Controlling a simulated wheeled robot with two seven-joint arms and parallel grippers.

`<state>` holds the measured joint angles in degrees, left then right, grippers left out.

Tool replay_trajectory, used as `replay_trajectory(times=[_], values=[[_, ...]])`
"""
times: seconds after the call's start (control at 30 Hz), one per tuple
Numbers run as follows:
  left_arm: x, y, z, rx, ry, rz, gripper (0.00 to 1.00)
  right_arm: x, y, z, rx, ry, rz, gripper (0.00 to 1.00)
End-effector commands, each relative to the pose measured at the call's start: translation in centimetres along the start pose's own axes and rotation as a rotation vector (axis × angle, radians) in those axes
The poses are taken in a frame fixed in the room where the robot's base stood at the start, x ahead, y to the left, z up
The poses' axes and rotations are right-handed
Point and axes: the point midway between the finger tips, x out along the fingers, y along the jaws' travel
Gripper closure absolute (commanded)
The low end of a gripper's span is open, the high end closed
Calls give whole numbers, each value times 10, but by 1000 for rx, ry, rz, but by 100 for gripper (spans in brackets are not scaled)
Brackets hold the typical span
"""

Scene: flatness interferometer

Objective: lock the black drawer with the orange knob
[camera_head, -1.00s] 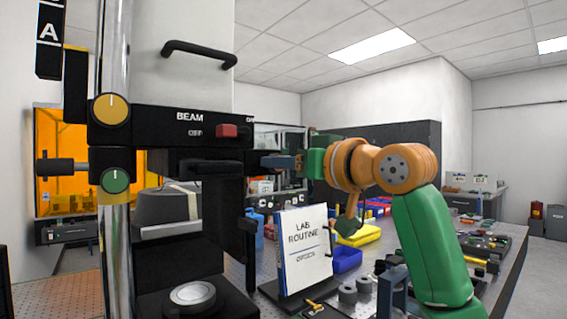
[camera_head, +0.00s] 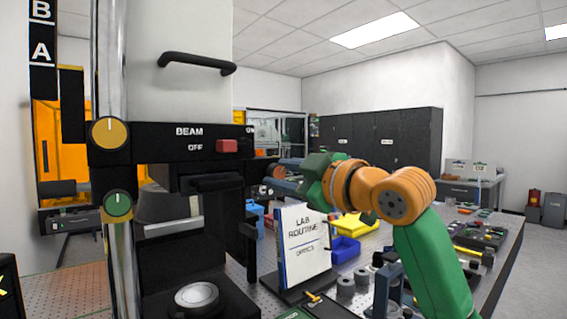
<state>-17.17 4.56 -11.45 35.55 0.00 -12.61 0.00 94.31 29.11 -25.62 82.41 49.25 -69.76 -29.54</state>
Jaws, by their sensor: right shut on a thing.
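The black instrument housing (camera_head: 170,150) marked BEAM and OFF stands close in front of me, with a red switch on its face. A small brownish-orange round knob (camera_head: 275,172) shows at its right side, and I take it for the drawer's orange knob. My right gripper (camera_head: 288,170), on a green and orange arm from the lower right, is at this knob, shut on it. The fingers are small and partly hidden by the wrist. The drawer body is hard to tell from the dark housing, and I cannot tell how far in it sits. My left gripper is not in view.
A LAB ROUTINE board (camera_head: 304,245) stands below my right wrist. Yellow (camera_head: 355,226) and blue (camera_head: 345,250) bins are behind it on the bench. A chrome column (camera_head: 110,65) with yellow and green knobs is at left. A round metal piece (camera_head: 197,297) sits below the housing.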

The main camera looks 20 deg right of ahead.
Motion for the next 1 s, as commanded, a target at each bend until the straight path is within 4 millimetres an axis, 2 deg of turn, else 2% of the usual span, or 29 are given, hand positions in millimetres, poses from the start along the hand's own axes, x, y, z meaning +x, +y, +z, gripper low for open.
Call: replay_trajectory(times=[0.03,0.5,1.0], values=[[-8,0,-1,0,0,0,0,0,3,-3,-43,0,1,100],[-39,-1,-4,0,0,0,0,0,2,-2,-430,-1,1,100],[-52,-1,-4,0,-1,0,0,0,0,-1,-602,1,1,100]])
